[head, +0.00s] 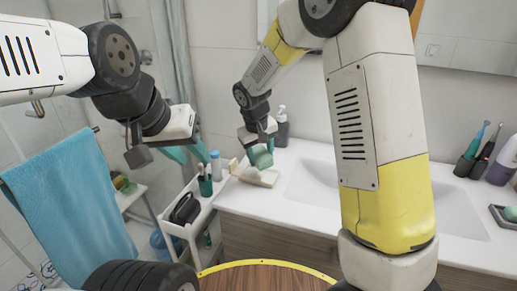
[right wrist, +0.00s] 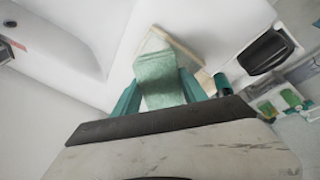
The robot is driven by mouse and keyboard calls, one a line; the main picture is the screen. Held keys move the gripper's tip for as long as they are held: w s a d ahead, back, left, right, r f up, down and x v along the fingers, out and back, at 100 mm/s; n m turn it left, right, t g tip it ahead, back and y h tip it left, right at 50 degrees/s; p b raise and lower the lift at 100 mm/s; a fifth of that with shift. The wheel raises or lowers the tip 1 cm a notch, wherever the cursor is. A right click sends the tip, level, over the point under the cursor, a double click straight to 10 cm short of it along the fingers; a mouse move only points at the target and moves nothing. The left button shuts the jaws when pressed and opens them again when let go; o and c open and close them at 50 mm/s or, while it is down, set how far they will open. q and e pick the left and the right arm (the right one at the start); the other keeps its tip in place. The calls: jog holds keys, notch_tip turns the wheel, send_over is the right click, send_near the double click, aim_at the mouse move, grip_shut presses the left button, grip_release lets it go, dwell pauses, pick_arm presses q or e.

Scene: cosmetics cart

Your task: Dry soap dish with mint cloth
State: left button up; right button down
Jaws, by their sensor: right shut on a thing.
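My right gripper (head: 259,143) is shut on the mint cloth (head: 261,158), which hangs below it at the left end of the counter. The cloth (right wrist: 160,80) shows between the teal fingers in the right wrist view. A pale, wood-rimmed dish (head: 268,181), which looks like the soap dish, lies on the counter under the cloth. Its rim (right wrist: 187,53) shows behind the cloth in the right wrist view. The cloth partly hides the dish, and I cannot tell whether they touch. My left gripper (head: 188,154) is empty above the white cart, its teal fingers apart.
The white cart (head: 196,222) with bottles and a black item stands left of the counter. A soap dispenser (head: 281,128) stands behind the dish. The sink basin (head: 316,183) is to the right. A dark tray (head: 500,217) with a green item sits far right. A blue towel (head: 68,205) hangs left.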

jog(key=shift+d+r, duration=0.15)
jog(key=shift+d, duration=0.05)
jog(key=shift+r, duration=3.45)
jog(key=shift+s, duration=0.1)
